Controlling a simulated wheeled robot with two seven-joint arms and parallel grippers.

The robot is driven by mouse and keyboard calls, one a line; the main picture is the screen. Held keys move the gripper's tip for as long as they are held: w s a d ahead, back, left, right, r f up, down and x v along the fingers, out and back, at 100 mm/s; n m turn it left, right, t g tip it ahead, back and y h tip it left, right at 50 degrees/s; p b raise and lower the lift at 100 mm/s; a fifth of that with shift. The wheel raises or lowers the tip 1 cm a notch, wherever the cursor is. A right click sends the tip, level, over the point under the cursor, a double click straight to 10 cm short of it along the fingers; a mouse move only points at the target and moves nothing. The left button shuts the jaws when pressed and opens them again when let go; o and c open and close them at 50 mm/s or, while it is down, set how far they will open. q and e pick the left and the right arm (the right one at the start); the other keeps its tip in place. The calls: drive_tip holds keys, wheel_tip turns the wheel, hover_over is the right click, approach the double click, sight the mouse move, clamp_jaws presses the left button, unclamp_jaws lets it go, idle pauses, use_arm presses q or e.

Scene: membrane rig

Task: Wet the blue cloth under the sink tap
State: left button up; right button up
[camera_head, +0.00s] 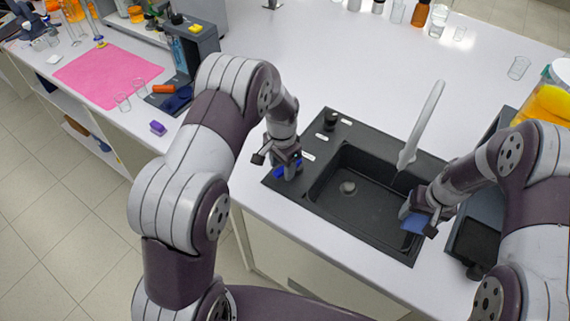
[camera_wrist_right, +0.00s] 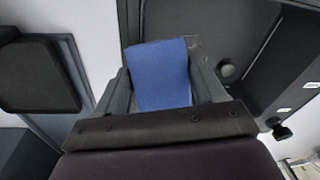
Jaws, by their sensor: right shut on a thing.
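The blue cloth (camera_head: 414,223) is in my right gripper (camera_head: 419,216), at the right side of the black sink (camera_head: 340,208). In the right wrist view the cloth (camera_wrist_right: 160,75) lies between the two fingers, which are shut on it. The pale tap (camera_head: 425,120) stands at the sink's back edge, its spout end above the basin and to the left of the cloth. No water shows from the spout. My left gripper (camera_head: 280,167) is over the sink's left rim. A small blue part (camera_head: 281,173) shows at its fingers; whether it is gripped is unclear.
A black knob (camera_head: 330,120) and small white labels sit on the sink's left deck. A dark tray (camera_head: 474,245) lies right of the sink. A jar of orange liquid (camera_head: 548,101) stands at the right. The white counter (camera_head: 335,65) behind the sink is mostly clear.

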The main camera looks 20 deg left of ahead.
sight(418, 216)
use_arm(q)
wheel_tip(418, 216, up, 12)
drive_tip(key=p, duration=0.9)
use_arm(e)
wheel_tip(418, 216, up, 9)
drive_tip(key=shift+r, duration=0.1)
